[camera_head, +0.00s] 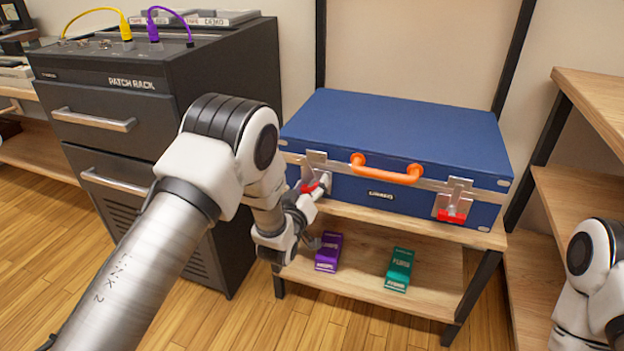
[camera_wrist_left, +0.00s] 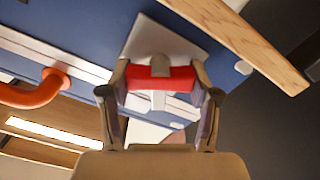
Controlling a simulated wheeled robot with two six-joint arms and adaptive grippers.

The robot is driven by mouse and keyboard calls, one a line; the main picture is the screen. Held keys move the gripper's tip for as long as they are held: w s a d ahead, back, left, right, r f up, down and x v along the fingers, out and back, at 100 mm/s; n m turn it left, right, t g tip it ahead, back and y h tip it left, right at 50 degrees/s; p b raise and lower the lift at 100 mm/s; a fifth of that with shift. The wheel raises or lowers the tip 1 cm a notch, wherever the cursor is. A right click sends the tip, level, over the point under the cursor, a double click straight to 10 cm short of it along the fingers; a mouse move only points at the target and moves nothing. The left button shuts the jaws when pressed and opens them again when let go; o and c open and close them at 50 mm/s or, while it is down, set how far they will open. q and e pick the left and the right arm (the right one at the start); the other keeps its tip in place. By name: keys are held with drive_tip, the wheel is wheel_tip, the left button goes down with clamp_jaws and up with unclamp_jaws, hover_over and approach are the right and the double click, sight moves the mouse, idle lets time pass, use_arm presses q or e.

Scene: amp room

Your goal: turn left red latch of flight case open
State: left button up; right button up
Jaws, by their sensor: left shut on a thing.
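The blue flight case (camera_head: 395,130) lies closed on a wooden shelf, with an orange handle (camera_head: 386,168) on its front. Its left red latch (camera_head: 318,184) is partly hidden by my left gripper (camera_head: 312,192). In the left wrist view the red latch (camera_wrist_left: 160,78) sits between the two fingers of my left gripper (camera_wrist_left: 160,90), which are shut on it. The latch's silver plate (camera_wrist_left: 170,42) shows behind it. The right red latch (camera_head: 452,215) hangs on its silver plate at the case's right front. My right gripper is not in view; only part of my right arm shows at the right edge.
The dark patch rack (camera_head: 160,90) stands close to the left of my left arm. A purple box (camera_head: 329,252) and a green box (camera_head: 399,269) lie on the lower shelf. Wooden shelves (camera_head: 575,195) stand at the right.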

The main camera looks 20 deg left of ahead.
use_arm(q)
drive_tip(key=n+p, duration=0.2)
drive_tip(key=n, duration=0.1)
drive_tip(key=shift+a+r+n, duration=0.1)
drive_tip(key=shift+r+n, duration=0.05)
drive_tip(key=shift+n, duration=0.25)
drive_tip(key=n+p, duration=0.2)
drive_tip(key=n, duration=0.1)
drive_tip(key=shift+n, duration=0.3)
drive_tip(key=shift+f+n+p, duration=0.2)
drive_tip(key=shift+n+p, duration=0.5)
drive_tip(key=shift+n, duration=0.55)
drive_tip(key=shift+f+n+p, duration=0.15)
drive_tip(key=shift+n+p, duration=0.5)
drive_tip(key=shift+n, duration=0.6)
drive_tip(key=o, duration=1.2)
drive_tip(key=shift+c, duration=0.2)
drive_tip(key=shift+f, duration=0.1)
